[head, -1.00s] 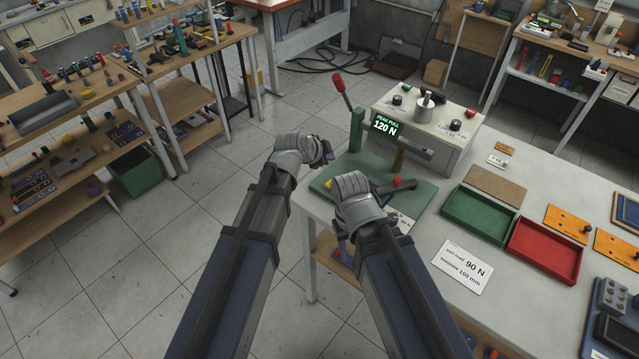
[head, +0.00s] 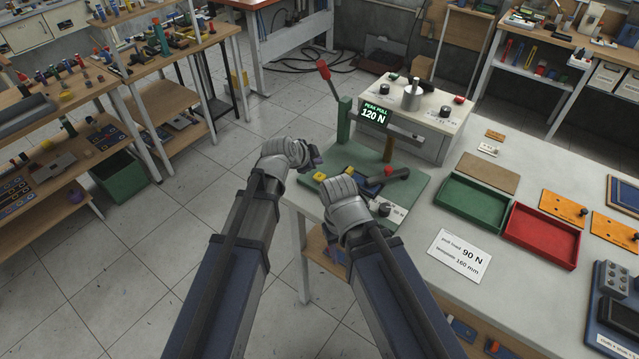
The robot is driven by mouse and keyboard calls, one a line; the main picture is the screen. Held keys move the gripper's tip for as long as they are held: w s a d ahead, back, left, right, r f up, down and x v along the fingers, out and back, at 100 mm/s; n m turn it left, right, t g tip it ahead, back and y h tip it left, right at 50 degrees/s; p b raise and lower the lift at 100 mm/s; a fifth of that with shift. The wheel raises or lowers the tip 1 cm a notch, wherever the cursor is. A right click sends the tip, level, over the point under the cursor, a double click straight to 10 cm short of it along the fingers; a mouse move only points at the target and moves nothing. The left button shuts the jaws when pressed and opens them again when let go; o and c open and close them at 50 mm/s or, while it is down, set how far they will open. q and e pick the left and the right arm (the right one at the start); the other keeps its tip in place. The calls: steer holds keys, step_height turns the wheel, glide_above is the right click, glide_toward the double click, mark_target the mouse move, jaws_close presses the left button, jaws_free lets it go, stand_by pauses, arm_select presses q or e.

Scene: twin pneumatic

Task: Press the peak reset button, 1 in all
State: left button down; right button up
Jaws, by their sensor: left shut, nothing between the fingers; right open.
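The pull tester (head: 420,133) stands at the back of the near bench. Its lit green display (head: 374,114) reads PEAK PULL 120 N. A small red button (head: 459,100) is on its top right, beside black knobs. Another red button (head: 389,171) is on the green base plate (head: 418,190) in front. I cannot read a label that tells which one is the peak reset button. My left gripper (head: 314,158) is shut and empty at the plate's left edge. My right gripper (head: 336,222) is open in front of the plate, its fingers mostly hidden by its wrist.
A red-knobbed lever (head: 324,69) rises on a green post left of the tester. Yellow parts (head: 319,177) sit on the plate. A green tray (head: 475,203) and a red tray (head: 543,236) lie to the right, with a 90 N card (head: 460,254) in front.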

mark_target(317, 178)
arm_select(q)
steer(key=shift+f+b, duration=1.2)
steer(key=shift+f, duration=0.55)
arm_select(e)
steer(key=shift+f, duration=1.8)
arm_select(q)
steer(key=shift+f+b, duration=0.4)
steer(key=shift+f, duration=0.05)
arm_select(e)
steer(key=shift+f, duration=0.4)
arm_select(q)
steer(key=shift+f+b, duration=0.45)
steer(key=shift+b, duration=0.05)
arm_select(e)
steer(key=shift+f, duration=0.45)
arm_select(q)
steer(key=shift+r, duration=0.1)
arm_select(e)
steer(key=shift+r, duration=0.1)
arm_select(q)
steer(key=shift+r+p, duration=0.85)
steer(key=shift+p, duration=0.1)
arm_select(e)
steer(key=shift+r, duration=0.8)
steer(key=shift+r, duration=0.1)
